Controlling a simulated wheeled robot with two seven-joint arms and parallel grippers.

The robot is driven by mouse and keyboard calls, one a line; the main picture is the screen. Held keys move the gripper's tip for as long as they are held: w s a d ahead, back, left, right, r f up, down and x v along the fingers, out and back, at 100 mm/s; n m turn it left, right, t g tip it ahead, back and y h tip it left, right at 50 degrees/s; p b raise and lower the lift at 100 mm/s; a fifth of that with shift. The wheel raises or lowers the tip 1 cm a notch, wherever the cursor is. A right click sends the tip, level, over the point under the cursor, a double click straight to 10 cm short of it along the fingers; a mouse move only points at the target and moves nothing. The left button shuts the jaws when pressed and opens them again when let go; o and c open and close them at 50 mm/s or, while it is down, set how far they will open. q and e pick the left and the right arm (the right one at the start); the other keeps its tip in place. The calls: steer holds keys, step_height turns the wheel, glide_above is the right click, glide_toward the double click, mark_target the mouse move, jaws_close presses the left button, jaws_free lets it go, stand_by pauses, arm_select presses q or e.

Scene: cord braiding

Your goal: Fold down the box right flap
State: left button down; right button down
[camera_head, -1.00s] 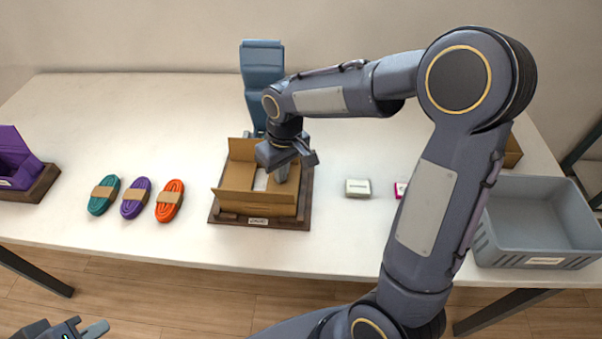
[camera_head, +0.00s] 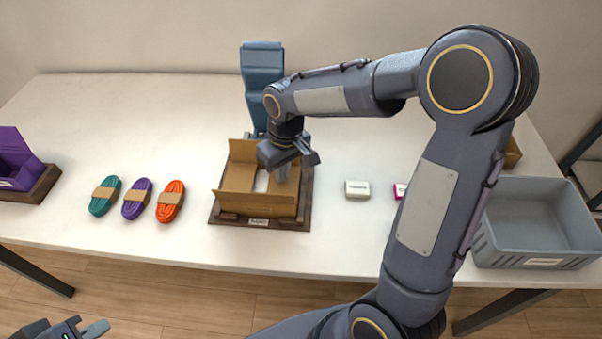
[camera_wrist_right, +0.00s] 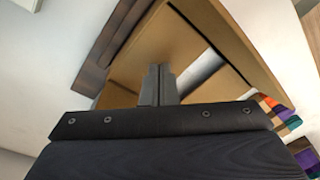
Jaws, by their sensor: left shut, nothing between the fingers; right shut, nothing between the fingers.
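The open cardboard box (camera_head: 258,204) sits on a dark wooden tray (camera_head: 225,219) at the table's middle. My right gripper (camera_head: 282,173) is shut and empty, pointing down over the right side of the box. In the right wrist view the shut fingertips (camera_wrist_right: 158,70) overlap a brown cardboard panel (camera_wrist_right: 140,75), which looks like the right flap; contact cannot be told. A pale item shows inside the box. The gripper partly hides the right flap. My left gripper (camera_head: 96,329) is shut and empty at the lower left, off the table.
Teal (camera_head: 105,196), purple (camera_head: 136,198) and orange (camera_head: 170,201) cord bundles lie left of the box. A blue stand (camera_head: 262,80) is behind it. A small white box (camera_head: 357,189) and a grey crate (camera_head: 540,225) are to the right. A purple holder (camera_head: 16,160) stands far left.

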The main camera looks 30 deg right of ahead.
steer(key=shift+r, duration=0.1)
step_height(320, 180, up, 8)
steer(key=p, duration=0.6)
steer(key=shift+p, duration=0.3)
stand_by(0.4)
steer(key=s+r+m+t+y, duration=0.1)
steer(key=s+r+m+t, duration=0.1)
steer(key=s, duration=0.8)
steer(key=s+d+r+m+t+y, duration=0.1)
steer(key=s+r+m+t, duration=0.1)
steer(key=s, duration=0.8)
steer(key=shift+s+d+r+t+y, duration=0.3)
steer(key=shift+r+t+y, duration=0.15)
steer(key=shift+r, duration=0.35)
